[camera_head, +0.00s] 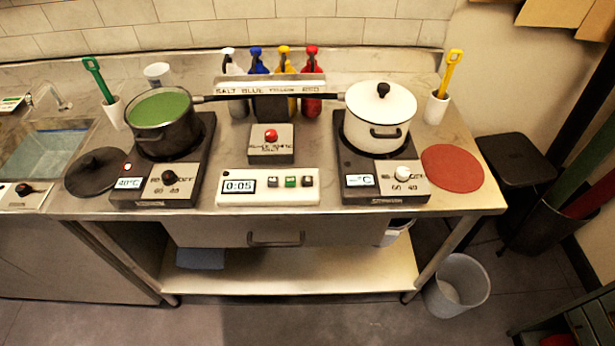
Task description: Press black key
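A white timer box (268,188) sits at the front middle of the metal counter, its display reading 0:05. It has a row of small keys: a dark one on the left (272,182), a green one in the middle (290,182) and another dark one on the right (306,182). The keys are too small to tell which is truly black. Behind it stands a grey box (266,151) with a red button (271,135) and a label too blurred to read surely. Neither of my grippers is in view.
A black pot (164,128) with green contents and a white lidded pot (380,118) stand on hotplates either side. Their long handles extend over the middle behind the red-button box. Colored bottles stand behind. A black lid (97,172) and red disc (452,167) lie at the sides.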

